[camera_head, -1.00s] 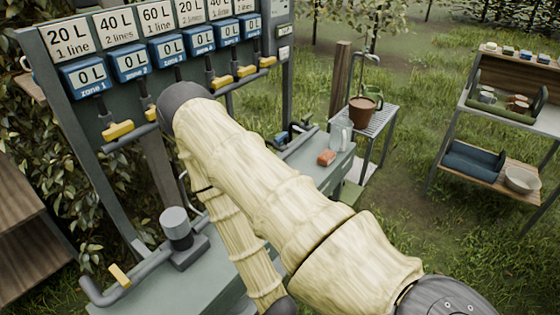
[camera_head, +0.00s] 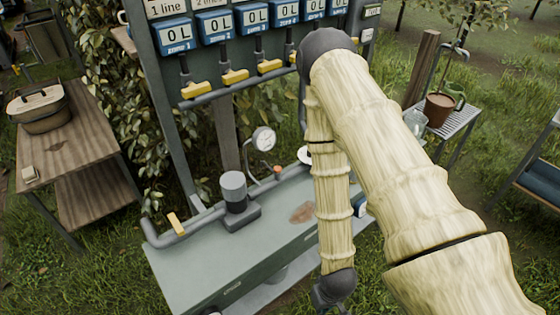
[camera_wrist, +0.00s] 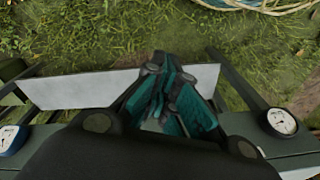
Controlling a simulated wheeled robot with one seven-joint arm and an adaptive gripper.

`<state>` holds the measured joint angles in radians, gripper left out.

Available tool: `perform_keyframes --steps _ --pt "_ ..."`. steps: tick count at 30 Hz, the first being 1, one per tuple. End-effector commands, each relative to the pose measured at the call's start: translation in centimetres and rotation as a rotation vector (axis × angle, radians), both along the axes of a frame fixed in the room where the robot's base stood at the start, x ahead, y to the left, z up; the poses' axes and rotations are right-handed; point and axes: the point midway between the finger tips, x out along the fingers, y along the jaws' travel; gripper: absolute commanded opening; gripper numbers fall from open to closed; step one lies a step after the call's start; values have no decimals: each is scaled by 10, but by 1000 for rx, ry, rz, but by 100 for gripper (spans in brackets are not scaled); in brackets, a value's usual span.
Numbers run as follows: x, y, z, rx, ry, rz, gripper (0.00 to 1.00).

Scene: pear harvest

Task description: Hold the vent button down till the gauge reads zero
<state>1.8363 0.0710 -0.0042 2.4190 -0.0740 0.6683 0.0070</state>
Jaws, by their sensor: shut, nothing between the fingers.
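A round white gauge (camera_head: 264,139) stands above the green-grey bench, behind the grey pump; its needle is too small to read. A small orange-red knob (camera_head: 278,173) sits just below and right of it; I cannot tell whether this is the vent button. My gripper (camera_wrist: 163,115) shows in the wrist view with its teal-padded fingers drawn together and nothing held. It is over the bench edge. A white-faced dial (camera_wrist: 281,121) is to its right, and a blue-rimmed dial (camera_wrist: 10,138) is at the far left. In the head view my arm hides part of the bench's right side.
The bench (camera_head: 180,262) carries a grey pump (camera_head: 234,192) and a pipe with a yellow lever (camera_head: 176,223). Above it hangs a panel of blue zone meters with yellow valves (camera_head: 235,76). A wooden table with a basket (camera_head: 38,106) is at left. A pot (camera_head: 439,108) stands on a rack at right.

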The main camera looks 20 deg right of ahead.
Motion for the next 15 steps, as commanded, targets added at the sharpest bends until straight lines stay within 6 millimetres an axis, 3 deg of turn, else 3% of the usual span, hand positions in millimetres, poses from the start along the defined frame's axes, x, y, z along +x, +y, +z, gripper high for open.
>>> perform_keyframes --steps 1,3,8,15 --pt "26 0 10 15 -40 7 0" --pt "58 0 23 36 -90 22 0" --pt "128 -1 60 78 -202 66 0" --pt "224 -8 134 118 -371 140 0"
